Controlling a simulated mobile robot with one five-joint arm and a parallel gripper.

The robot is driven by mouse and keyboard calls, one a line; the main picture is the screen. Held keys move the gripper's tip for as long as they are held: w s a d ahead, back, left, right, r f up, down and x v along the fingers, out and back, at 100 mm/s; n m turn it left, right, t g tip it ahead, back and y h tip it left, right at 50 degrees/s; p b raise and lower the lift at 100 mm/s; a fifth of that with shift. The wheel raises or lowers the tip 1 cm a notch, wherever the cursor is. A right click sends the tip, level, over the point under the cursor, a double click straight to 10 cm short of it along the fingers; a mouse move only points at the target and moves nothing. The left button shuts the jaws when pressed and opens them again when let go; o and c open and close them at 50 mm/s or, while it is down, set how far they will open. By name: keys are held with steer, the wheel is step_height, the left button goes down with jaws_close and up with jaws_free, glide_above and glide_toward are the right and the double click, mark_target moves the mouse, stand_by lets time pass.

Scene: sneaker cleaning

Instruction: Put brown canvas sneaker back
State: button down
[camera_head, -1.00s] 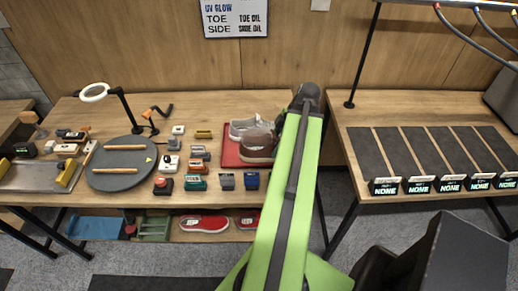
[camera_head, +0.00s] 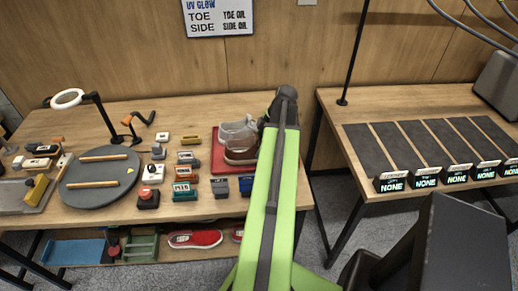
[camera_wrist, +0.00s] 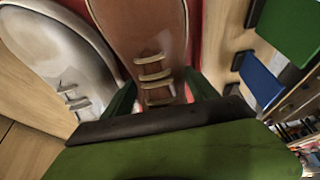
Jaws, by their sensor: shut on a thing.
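The brown canvas sneaker (camera_head: 240,151) is at the red mat (camera_head: 218,158), partly hidden behind my green arm in the head view. In the wrist view the brown sneaker (camera_wrist: 148,35) shows its tan laces between the two fingers. My gripper (camera_wrist: 163,98) is shut on it. I cannot tell whether its sole touches the mat. A light grey sneaker (camera_head: 235,131) lies just behind it, and the grey sneaker (camera_wrist: 55,60) is at its left in the wrist view. My gripper is hidden behind the arm in the head view.
Several small bottles and blocks, including a teal block (camera_head: 184,191) and a blue block (camera_head: 246,185), stand left of and in front of the mat. A round grey turntable (camera_head: 100,180) is further left. The right table holds dark empty-looking lanes (camera_head: 372,150) with NONE displays.

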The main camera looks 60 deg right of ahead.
steer(key=shift+w+f, duration=0.1)
steer(key=shift+w, duration=0.05)
steer(key=shift+c, duration=1.2)
jaws_free()
steer(key=p+v, duration=1.1)
steer(key=v, duration=0.1)
steer(key=shift+a, duration=0.1)
